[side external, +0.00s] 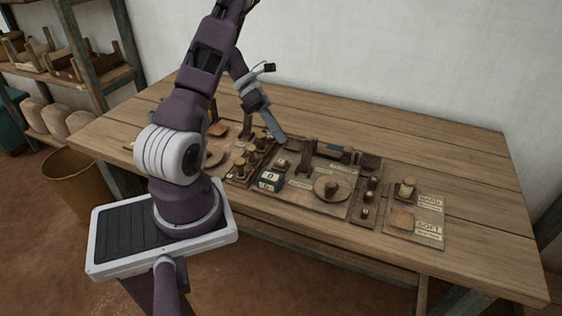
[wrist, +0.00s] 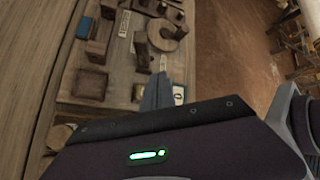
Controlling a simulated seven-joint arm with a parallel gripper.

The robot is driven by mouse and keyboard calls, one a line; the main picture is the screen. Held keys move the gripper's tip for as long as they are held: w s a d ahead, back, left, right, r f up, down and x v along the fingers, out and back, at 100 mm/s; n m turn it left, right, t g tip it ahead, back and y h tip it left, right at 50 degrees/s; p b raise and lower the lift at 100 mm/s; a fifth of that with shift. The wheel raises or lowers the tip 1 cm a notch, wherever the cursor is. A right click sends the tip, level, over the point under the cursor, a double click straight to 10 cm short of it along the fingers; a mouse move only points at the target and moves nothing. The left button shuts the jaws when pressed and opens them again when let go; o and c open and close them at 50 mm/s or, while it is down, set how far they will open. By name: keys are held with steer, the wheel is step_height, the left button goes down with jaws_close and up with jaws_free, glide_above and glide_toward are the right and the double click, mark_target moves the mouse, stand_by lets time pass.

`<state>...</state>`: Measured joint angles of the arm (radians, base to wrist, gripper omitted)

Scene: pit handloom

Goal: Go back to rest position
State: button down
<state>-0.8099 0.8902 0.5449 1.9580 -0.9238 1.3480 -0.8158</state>
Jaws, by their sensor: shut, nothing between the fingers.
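My gripper (side external: 272,130) is above the wooden table (side external: 420,142), over the middle of the row of boards with small parts. Its fingers look closed and nothing shows between them. In the wrist view my gripper (wrist: 163,66) points toward the boards, with the closed fingertips near a small dark box with a white label (wrist: 179,93). That box (side external: 270,181) also shows in the side view, in front of and below the gripper. I cannot tell the exact height of the fingertips over the boards.
A round wooden disc with a knob (side external: 332,188) lies right of the labelled box. A board marked HARD and SOFT (side external: 414,238) lies farther right. Shelves (side external: 84,62) and a bin (side external: 68,182) stand at the left. The table's back and right are clear.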

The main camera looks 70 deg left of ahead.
steer(key=d+r+m+g+y, duration=0.2)
steer(key=d+r+m+g, duration=0.1)
steer(key=d+r+m, duration=1.3)
steer(key=s+d+r+m+t+y, duration=0.4)
steer(key=s+d+m, duration=0.6)
steer(key=m, duration=0.6)
steer(key=shift+s+r+m+y, duration=0.35)
steer(key=shift+s+y, duration=0.4)
steer(key=shift+y, duration=0.35)
steer(key=shift+d, duration=0.1)
